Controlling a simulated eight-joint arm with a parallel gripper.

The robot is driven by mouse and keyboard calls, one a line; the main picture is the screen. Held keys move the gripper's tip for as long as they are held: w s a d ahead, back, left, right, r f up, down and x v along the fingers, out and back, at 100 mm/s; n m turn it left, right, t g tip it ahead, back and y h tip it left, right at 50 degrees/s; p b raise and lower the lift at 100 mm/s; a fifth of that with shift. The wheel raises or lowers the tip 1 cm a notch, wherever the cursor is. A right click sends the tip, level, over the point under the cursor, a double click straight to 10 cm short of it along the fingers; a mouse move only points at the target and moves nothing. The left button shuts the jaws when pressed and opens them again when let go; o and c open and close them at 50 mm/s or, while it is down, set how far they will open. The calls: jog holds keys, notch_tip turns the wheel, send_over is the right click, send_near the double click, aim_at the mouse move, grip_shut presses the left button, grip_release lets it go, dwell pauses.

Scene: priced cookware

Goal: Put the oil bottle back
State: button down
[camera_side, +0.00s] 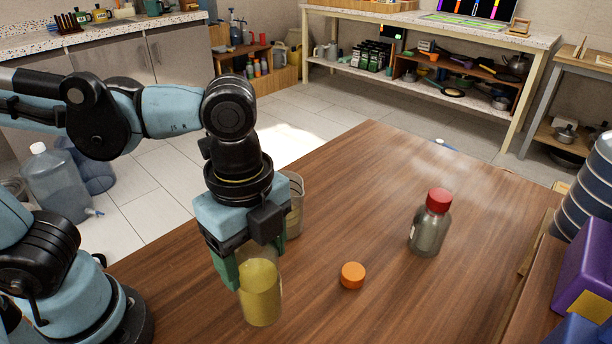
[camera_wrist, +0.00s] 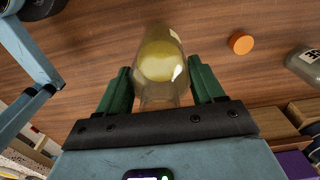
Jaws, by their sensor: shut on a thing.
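My gripper (camera_side: 248,262) is shut on the oil bottle (camera_side: 261,296), a clear vessel with yellow oil in it. The bottle is about upright over the front of the wooden table; I cannot tell whether its base touches the wood. Its upper part is hidden by my gripper in the side view. In the wrist view the oil bottle (camera_wrist: 160,62) sits between the two green fingers of my gripper (camera_wrist: 160,88). An orange cap (camera_side: 352,275) lies on the table to the right of the bottle; it also shows in the wrist view (camera_wrist: 241,43).
A grey glass bottle with a red cap (camera_side: 430,226) stands farther right on the table (camera_side: 345,180). A clear beaker (camera_side: 294,205) stands just behind my gripper.

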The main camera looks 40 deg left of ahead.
jog(key=shift+f, duration=2)
jog(key=shift+c, duration=0.7)
grip_release()
jog(key=shift+f, duration=0.15)
notch_tip(320, 180, up, 12)
jog(key=shift+w+a, duration=0.1)
jog(key=shift+a, duration=0.05)
jog(key=w+a+f+n+t, duration=0.3)
jog(key=w+a+f+n, duration=0.1)
jog(key=a+n, duration=0.3)
jog(key=w+a+f+n+t, duration=0.4)
jog(key=a+n, duration=0.4)
jog(key=n, duration=0.3)
jog(key=shift+w+a+f, duration=0.15)
jog(key=shift+w+a, duration=0.05)
jog(key=shift+w, duration=0.05)
